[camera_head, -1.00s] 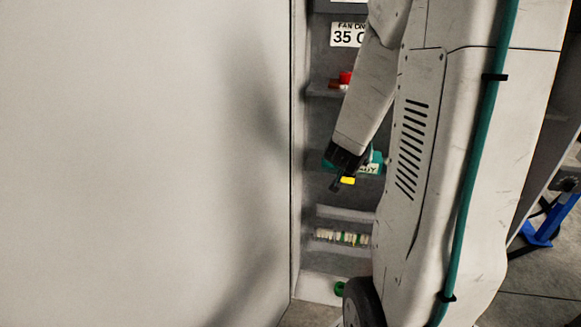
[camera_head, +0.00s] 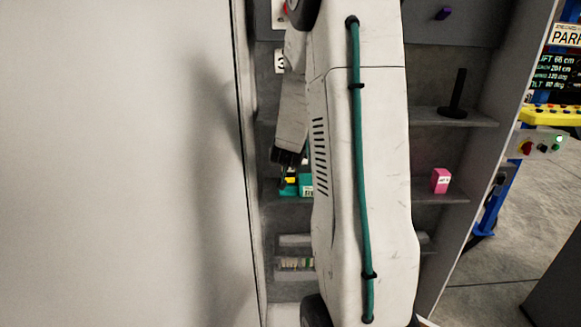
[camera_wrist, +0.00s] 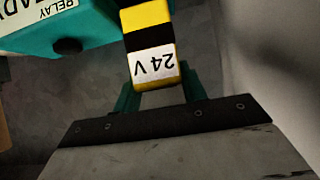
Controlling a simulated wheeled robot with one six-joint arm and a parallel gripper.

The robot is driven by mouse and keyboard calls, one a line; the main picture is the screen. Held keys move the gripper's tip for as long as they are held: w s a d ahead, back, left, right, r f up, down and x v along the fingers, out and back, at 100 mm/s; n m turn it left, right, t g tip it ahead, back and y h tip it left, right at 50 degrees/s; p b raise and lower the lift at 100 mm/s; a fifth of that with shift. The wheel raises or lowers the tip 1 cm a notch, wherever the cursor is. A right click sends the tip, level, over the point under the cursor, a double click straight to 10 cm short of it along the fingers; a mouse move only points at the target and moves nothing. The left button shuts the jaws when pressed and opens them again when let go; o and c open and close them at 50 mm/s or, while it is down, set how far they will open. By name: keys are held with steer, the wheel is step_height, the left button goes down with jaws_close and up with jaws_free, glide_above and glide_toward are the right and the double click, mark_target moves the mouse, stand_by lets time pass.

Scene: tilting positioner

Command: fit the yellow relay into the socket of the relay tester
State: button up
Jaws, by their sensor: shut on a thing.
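My gripper (camera_head: 288,168) is shut on the yellow relay (camera_head: 291,180) in front of a shelf. In the wrist view the relay (camera_wrist: 154,62) is a yellow block with black bands and a white "24 V" face, gripped between the fingers (camera_wrist: 158,92). The relay tester (camera_head: 304,187) is a teal box on the shelf, partly hidden behind my arm. In the wrist view the tester (camera_wrist: 95,28) fills the upper left, with a white label and a dark round knob. The relay's far end runs out of the top of that view. The socket is not visible, so I cannot tell whether they touch.
A pale wall or panel (camera_head: 120,160) stands close on the left. To the right, shelves hold a pink box (camera_head: 440,181) and a black post on a base (camera_head: 457,100). Below the tester, a shelf holds small labelled items (camera_head: 295,263).

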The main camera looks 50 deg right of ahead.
mark_target(289, 169)
steer(key=shift+w+d, duration=0.2)
steer(key=shift+f, duration=1.7)
steer(key=shift+d, duration=0.1)
steer(key=shift+f, duration=0.2)
steer(key=o, duration=1)
steer(key=shift+r, duration=0.1)
steer(key=shift+s+a+r, duration=0.15)
steer(key=shift+a+r, duration=0.05)
steer(key=shift+r, duration=0.05)
steer(key=v, duration=1.1)
steer(key=shift+s+a+r, duration=0.15)
